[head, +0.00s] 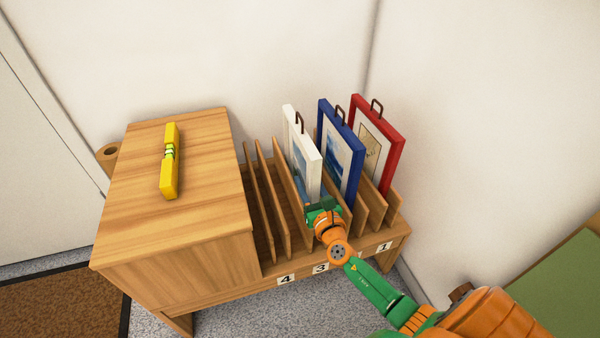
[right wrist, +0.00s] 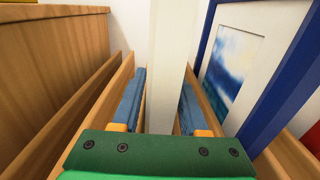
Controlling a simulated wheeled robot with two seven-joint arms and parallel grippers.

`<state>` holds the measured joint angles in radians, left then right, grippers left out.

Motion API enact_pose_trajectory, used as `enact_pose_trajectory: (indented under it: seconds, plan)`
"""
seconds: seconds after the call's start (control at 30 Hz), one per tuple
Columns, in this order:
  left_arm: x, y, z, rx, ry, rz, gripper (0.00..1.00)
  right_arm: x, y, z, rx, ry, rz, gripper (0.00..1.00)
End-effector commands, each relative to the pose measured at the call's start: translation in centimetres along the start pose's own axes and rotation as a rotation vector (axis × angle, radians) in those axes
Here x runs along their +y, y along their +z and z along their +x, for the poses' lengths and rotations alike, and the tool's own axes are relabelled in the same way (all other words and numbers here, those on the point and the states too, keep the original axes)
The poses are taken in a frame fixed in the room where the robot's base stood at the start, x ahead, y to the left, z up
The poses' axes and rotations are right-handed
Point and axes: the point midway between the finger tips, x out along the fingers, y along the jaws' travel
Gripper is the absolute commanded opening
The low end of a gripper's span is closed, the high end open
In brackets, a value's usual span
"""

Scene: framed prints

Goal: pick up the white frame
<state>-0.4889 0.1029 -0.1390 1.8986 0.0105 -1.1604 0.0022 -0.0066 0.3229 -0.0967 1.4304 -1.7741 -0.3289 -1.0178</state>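The white frame (head: 301,150) stands upright in a slot of the wooden rack, holding a bluish print, with a dark hook on its top edge. In the right wrist view the white frame (right wrist: 168,70) shows edge-on, between my fingers. My right gripper (head: 322,207) is at the near edge of the white frame, low down. Its blue-padded fingers (right wrist: 160,100) lie one on each side of the frame and look open, with a narrow gap at the left finger. The left gripper is not in view.
A blue frame (head: 341,150) and a red frame (head: 379,140) stand in slots to the right. Wooden dividers (head: 266,200) flank the slots. A yellow spirit level (head: 170,165) lies on the cabinet top (head: 205,150). White walls close off the back and right.

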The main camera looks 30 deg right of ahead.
Motion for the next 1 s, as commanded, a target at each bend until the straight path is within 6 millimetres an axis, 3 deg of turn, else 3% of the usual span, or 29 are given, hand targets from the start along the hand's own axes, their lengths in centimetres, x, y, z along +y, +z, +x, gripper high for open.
enact_pose_trajectory:
  seconds: [0.03, 0.13, 1.0]
  plan:
    - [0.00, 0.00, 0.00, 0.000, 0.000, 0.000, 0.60, 0.00, 0.00, -0.01, 0.000, 0.000, 0.000, 0.27]
    - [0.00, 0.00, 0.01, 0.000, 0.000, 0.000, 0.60, 0.00, 0.00, -0.02, 0.000, 0.000, 0.000, 0.00]
    - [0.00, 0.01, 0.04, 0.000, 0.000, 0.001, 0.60, 0.00, -0.02, -0.03, 0.000, 0.000, 0.000, 0.00]
